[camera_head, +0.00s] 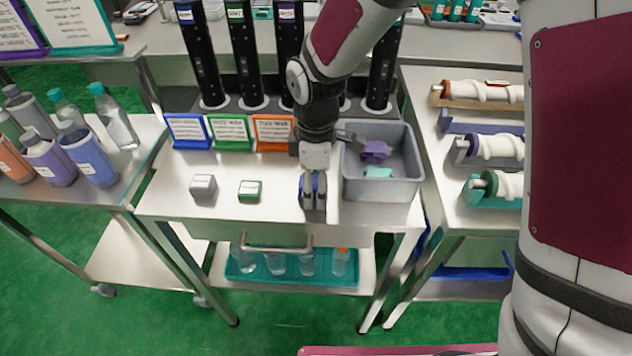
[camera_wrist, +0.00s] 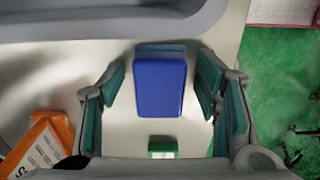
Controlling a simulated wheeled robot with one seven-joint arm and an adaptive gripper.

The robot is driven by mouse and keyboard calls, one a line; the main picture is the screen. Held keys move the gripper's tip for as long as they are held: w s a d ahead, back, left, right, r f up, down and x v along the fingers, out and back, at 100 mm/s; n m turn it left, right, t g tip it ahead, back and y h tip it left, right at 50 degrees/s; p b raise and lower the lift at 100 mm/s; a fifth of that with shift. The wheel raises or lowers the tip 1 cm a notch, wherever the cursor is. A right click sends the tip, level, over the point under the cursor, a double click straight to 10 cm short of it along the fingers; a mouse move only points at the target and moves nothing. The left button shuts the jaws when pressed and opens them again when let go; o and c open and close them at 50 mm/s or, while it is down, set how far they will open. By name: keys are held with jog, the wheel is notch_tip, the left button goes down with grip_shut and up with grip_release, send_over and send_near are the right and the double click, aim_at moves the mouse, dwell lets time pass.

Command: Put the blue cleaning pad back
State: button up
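The blue cleaning pad (camera_wrist: 160,88) lies on the metal cart top, between the fingers of my gripper (camera_wrist: 160,74). The fingers are open, with a visible gap on each side of the pad. In the head view my gripper (camera_head: 314,194) points down at the cart, just left of the grey bin, and hides most of the pad; only a little blue shows. A green-edged pad (camera_head: 250,190) and a grey pad (camera_head: 203,185) lie to the left on the same cart. The green one also shows in the wrist view (camera_wrist: 162,148).
The grey bin (camera_head: 383,192) holds purple and teal pieces. Blue (camera_head: 188,131), green (camera_head: 231,132) and orange (camera_head: 272,132) signs stand along the cart's back, before tall black dispensers. Bottles crowd the left table; rollers (camera_head: 497,147) lie on the right. The cart's front left is clear.

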aim_at(316, 181)
jog(key=shift+r, duration=0.1)
notch_tip(316, 181, up, 12)
jog(key=p, duration=0.1)
dwell(0.5)
jog(key=shift+d+r, duration=0.1)
jog(key=shift+r, duration=0.05)
jog(key=s+d+r+m+t, duration=0.1)
jog(key=s+d+r+m, duration=0.45)
jog(key=d, duration=0.25)
jog(key=s+d+r+m+t, duration=0.1)
jog(key=s+d+m, duration=0.5)
jog(key=s, duration=0.2)
jog(key=s+d+r+m+t, duration=0.1)
jog(key=s+d+r+m, duration=0.1)
jog(key=s+d+m, duration=0.3)
jog(key=s+m, duration=0.1)
jog(key=s, duration=0.3)
jog(key=shift+d, duration=0.4)
